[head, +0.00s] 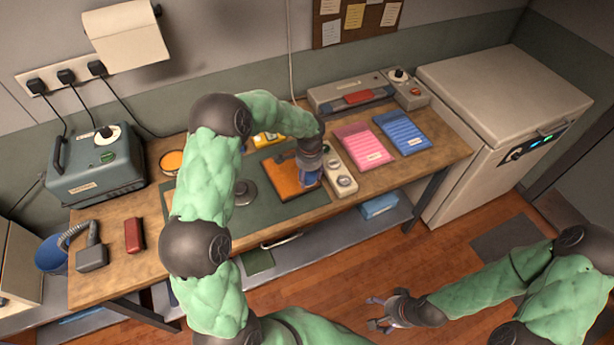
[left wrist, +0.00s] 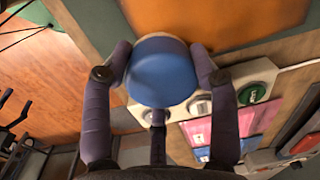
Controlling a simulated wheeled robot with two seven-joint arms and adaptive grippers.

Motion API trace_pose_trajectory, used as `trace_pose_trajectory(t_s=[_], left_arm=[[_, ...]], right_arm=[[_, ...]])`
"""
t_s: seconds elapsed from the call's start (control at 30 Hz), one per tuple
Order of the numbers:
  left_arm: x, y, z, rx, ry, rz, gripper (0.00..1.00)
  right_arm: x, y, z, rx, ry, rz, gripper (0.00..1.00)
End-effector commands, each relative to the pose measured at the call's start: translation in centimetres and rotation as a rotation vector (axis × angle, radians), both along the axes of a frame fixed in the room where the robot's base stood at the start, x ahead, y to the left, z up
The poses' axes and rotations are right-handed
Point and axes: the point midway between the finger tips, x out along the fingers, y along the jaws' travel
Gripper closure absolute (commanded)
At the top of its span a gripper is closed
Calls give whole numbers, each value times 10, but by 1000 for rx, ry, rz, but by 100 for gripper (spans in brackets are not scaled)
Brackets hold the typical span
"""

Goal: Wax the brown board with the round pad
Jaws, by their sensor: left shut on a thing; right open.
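The brown board (head: 288,180) lies flat on the dark green mat (head: 224,215) on the workbench, and its orange-brown surface fills the top of the left wrist view (left wrist: 230,18). My left gripper (head: 309,178) is over the right part of the board. In the left wrist view its fingers (left wrist: 160,78) are shut on a round blue pad (left wrist: 162,72) with a pale rim. The pad is at the board's surface; I cannot tell whether it touches. My right gripper (head: 383,314) is open and empty, above the floor in front of the bench.
A pale power strip-like box with round knobs (head: 341,172) stands right beside the board. Pink (head: 362,147) and blue (head: 402,133) trays lie further right. An orange-topped tin (head: 171,161) and a grey-green machine (head: 95,165) are at the left. A red block (head: 134,235) lies front left.

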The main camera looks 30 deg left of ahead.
Motion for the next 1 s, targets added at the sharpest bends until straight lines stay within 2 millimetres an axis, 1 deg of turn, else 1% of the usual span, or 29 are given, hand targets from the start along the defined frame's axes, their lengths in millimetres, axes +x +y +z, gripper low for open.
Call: trace_pose_trajectory(t_s=[0.03, 0.47, 0.57, 1.0], left_arm=[[1, -1, 9, 0, -4, 0, 67], [2, -6, 45, 0, -4, 2, 67], [2, -6, 47, 1, -3, 2, 67], [2, -6, 47, 1, -3, 2, 67]], right_arm=[[0, 0, 6, 0, 0, 0, 17], [0, 0, 28, 0, 1, -1, 17], [0, 0, 30, 0, 0, -1, 17], [0, 0, 29, 0, 1, -1, 17]])
